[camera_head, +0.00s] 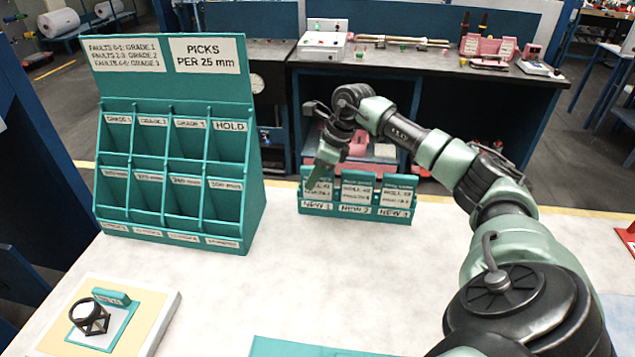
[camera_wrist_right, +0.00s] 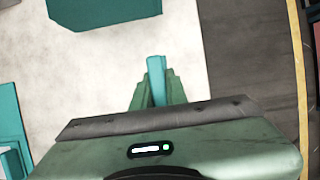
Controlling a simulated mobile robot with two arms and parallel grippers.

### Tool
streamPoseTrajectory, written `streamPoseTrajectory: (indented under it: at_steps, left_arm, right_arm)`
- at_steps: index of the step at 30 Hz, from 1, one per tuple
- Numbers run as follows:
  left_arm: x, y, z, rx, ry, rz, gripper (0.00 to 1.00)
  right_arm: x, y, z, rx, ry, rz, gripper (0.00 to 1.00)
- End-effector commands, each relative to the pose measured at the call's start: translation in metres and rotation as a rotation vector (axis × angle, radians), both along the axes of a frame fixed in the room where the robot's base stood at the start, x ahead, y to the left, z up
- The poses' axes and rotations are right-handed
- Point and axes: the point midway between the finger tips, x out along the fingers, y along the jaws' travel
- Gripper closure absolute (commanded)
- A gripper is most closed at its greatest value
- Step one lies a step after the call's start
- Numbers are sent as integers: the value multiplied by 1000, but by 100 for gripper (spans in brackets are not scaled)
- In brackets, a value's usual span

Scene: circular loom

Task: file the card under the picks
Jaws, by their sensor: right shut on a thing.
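My right gripper (camera_head: 318,178) is at the NEW 1 slot of a small teal card rack (camera_head: 356,214). It is shut on a teal card, whose edge (camera_wrist_right: 156,75) shows between the fingers in the right wrist view. The fingers partly cover the card's face and the slot, so I cannot tell whether the card is clear of the slot. Cards stand in the NEW 2 (camera_head: 357,192) and NEW 3 (camera_head: 397,193) slots. The large teal rack (camera_head: 177,232) at left has GRADE and HOLD pockets above mm-marked pockets. Its header reads PICKS PER 25 mm. My left gripper is out of view.
A board with a small black-framed magnifier (camera_head: 90,318) lies at the front left. A teal flat piece (camera_head: 300,348) lies at the front edge. The white tabletop (camera_head: 290,275) between is clear. A bench with instruments (camera_head: 420,60) stands behind.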

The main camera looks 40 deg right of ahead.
Motion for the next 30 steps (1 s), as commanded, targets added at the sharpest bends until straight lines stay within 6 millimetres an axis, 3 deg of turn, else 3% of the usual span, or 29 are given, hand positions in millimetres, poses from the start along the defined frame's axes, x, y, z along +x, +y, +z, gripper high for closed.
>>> streamPoseTrajectory:
  at_steps: [17, 30]
  left_arm:
    - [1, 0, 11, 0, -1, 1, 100]
    - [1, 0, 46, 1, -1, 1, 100]
  right_arm:
    - [0, 0, 16, 0, 0, 0, 100]
    - [0, 0, 64, -1, -1, 1, 100]
